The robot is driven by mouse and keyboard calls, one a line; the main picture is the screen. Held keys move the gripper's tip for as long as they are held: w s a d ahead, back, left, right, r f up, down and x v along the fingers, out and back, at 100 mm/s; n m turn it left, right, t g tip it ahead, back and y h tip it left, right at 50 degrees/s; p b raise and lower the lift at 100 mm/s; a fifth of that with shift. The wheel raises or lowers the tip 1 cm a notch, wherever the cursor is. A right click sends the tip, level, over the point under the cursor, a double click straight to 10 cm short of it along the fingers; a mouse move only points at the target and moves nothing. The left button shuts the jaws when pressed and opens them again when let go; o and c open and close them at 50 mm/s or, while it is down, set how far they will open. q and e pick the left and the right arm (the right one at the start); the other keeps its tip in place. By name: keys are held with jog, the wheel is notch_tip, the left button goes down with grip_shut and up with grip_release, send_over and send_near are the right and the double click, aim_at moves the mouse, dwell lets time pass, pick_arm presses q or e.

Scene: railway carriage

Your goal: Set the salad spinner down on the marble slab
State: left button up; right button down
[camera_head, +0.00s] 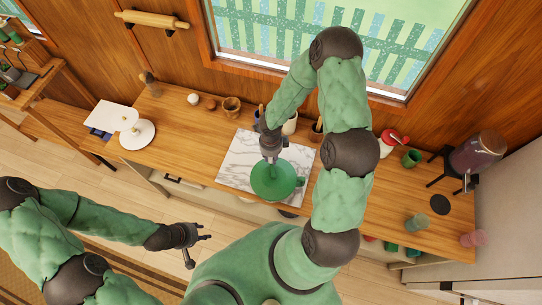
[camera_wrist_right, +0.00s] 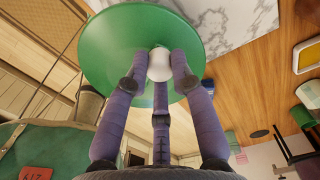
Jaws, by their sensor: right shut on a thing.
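The green salad spinner (camera_head: 271,187) shows in the head view over the front right part of the white marble slab (camera_head: 237,155). My right gripper (camera_head: 271,156) is above it. In the right wrist view my right gripper (camera_wrist_right: 159,75) has its three fingers closed around the white knob (camera_wrist_right: 159,64) on the green round lid (camera_wrist_right: 108,45). The marble slab (camera_wrist_right: 232,18) shows behind the lid there. The spinner's lower body is hidden, and I cannot tell whether it touches the slab. My left gripper (camera_head: 203,242) is open and empty, away from the worktop.
The wooden worktop (camera_head: 185,150) runs along the window wall. A white cake stand (camera_head: 137,133) is left of the slab. Several small containers, including a wooden mug (camera_head: 231,106), stand behind it. A green cup (camera_head: 411,157) and a large dispenser (camera_head: 476,153) stand at the right.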

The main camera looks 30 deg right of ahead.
jog(key=shift+f, duration=0.15)
jog(key=c, duration=1)
grip_release()
jog(key=c, duration=0.4)
jog(key=shift+r+p, duration=1.3)
jog(key=shift+p, duration=0.1)
jog(key=shift+r+p, duration=0.85)
jog(key=shift+r, duration=0.35)
